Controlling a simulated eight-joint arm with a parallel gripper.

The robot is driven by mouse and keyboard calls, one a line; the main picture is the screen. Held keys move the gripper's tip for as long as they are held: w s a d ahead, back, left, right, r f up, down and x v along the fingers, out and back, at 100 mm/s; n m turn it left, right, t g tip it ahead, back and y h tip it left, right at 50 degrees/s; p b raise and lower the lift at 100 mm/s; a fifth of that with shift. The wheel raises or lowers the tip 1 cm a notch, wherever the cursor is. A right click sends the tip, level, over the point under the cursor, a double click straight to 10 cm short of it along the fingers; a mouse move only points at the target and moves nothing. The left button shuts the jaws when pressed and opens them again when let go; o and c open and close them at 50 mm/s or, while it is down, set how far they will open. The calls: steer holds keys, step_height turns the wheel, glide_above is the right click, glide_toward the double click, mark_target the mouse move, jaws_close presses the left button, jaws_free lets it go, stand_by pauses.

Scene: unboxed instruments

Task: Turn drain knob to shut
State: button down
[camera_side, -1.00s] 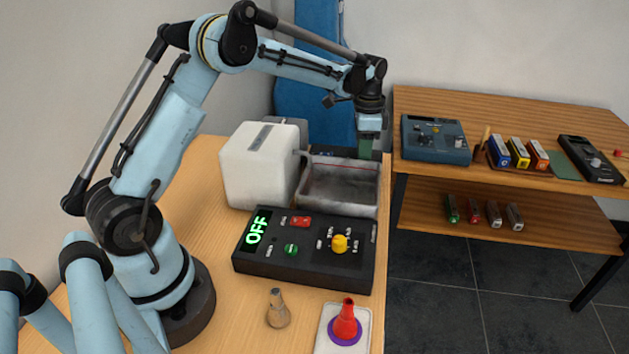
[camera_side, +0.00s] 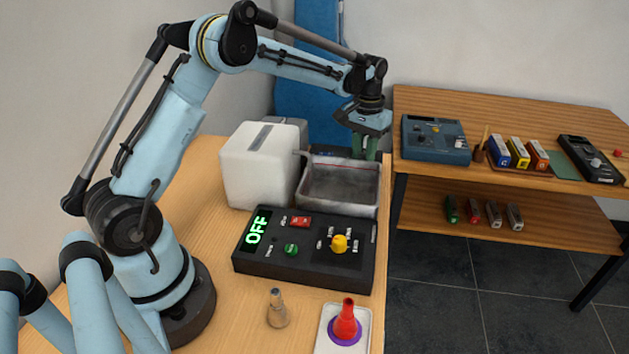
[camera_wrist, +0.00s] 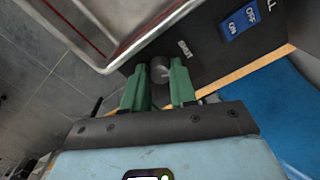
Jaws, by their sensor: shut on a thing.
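The drain knob (camera_wrist: 159,69) is a small round grey knob on a dark panel, beside the metal bath in the wrist view. White lettering reading SHUT is printed near it, up and to the right. My gripper (camera_wrist: 161,76) has its two green fingers on either side of the knob, shut on it. In the side view my gripper (camera_side: 365,152) points down behind the bath (camera_side: 340,208), and the knob is hidden there. I cannot tell exactly which way the knob points.
A blue ON/OFF switch (camera_wrist: 243,20) sits on the same panel. A white box (camera_side: 258,170) stands left of the bath. A black control box (camera_side: 300,270) reading OFF, a small flask (camera_side: 277,312) and a red cone-shaped flask (camera_side: 346,322) are nearer. A wooden shelf unit (camera_side: 500,225) stands right.

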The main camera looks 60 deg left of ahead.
mark_target(364, 154)
steer(key=n, duration=0.5)
stand_by(0.6)
steer(key=c, duration=1.2)
jaws_free()
steer(key=shift+r, duration=0.1)
step_height(364, 154, up, 12)
